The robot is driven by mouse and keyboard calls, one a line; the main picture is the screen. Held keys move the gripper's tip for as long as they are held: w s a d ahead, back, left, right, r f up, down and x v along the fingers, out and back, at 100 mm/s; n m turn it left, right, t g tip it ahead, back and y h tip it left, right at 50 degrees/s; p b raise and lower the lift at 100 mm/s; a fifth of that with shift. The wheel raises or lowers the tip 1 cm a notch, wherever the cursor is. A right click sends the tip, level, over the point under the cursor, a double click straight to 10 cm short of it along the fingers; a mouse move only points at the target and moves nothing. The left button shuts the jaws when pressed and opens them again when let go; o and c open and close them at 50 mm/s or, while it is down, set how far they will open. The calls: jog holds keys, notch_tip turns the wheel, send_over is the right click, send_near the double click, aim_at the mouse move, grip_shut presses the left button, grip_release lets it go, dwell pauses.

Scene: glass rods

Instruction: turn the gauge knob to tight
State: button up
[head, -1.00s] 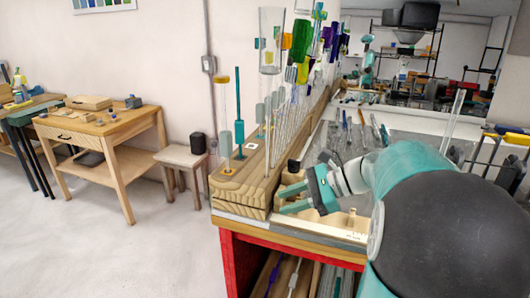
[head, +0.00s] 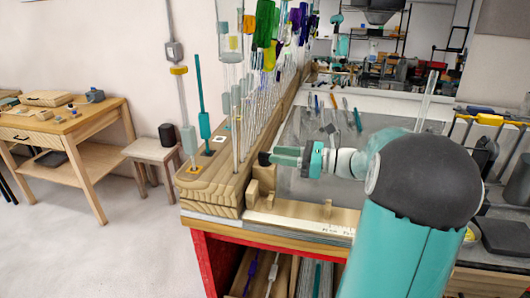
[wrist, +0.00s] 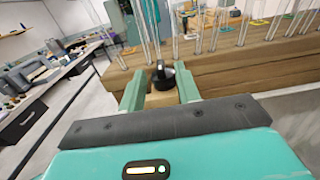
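The black gauge knob (head: 264,158) sits at the top left of a pale wooden fixture (head: 290,220) on the bench's front edge. In the wrist view the knob (wrist: 162,74) shows a dark, rounded grip, just ahead of and between the two green fingertips. My gripper (head: 277,156) is open and level, pointing left at the knob; in the wrist view its fingers (wrist: 158,86) are spread wider than the knob, with gaps on both sides. I cannot tell any contact. The knob's far side and any tight marking are not readable.
A thick wooden rack (head: 212,188) with upright glass rods and coloured pieces stands directly behind and left of the knob. Loose rods (head: 335,115) lie on the grey bench top. A stool (head: 160,152) and wooden table (head: 70,135) stand left, with open floor before them.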

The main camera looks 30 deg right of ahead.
aim_at(265, 153)
jog(key=shift+x, duration=2.35)
grip_shut()
jog(key=shift+n+g+y, duration=0.3)
jog(key=shift+y, duration=0.1)
jog(key=n+g+y, duration=0.2)
jog(key=g, duration=0.1)
jog(key=n+g+y, duration=0.2)
jog(key=n+g, duration=0.1)
jog(key=g, duration=0.1)
jog(key=shift+d+n+g+y, duration=0.1)
jog(key=shift+n+g+y, duration=0.2)
jog(key=shift+n+g, duration=1)
jog(key=shift+d+n+g+y, duration=0.1)
jog(key=shift+n+g+y, duration=0.2)
jog(key=shift+n+g, duration=1)
jog(key=shift+a+n+g, duration=0.1)
jog(key=shift+n+g, duration=0.2)
jog(key=shift+g, duration=1.4)
jog(key=shift+n+g, duration=0.3)
jog(key=shift+g, duration=0.2)
